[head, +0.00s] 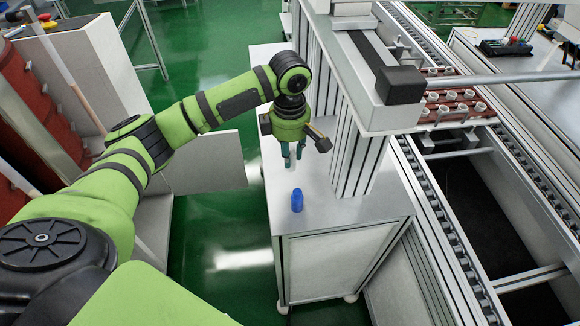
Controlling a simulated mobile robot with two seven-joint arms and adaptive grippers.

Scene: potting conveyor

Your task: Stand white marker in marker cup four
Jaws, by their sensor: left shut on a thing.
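My left gripper (292,158) points down over the white cabinet top, with its teal fingers shut on a slim pale thing. This looks like the white marker (292,155), upright between the fingertips, though it is hard to pick out against the white surface. A small blue cup (297,201) stands on the cabinet top, below and a little nearer than the gripper. The gripper is apart from it. No number on the cup can be read, so I cannot tell whether it is marker cup four. My right gripper is not in view.
The white cabinet top (345,208) is clear around the blue cup. A metal gantry post (362,165) rises close to the right of the gripper. Beyond it runs the conveyor (440,215) with a reddish tray of white pots (455,108). Red-brown containers (40,110) stand left.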

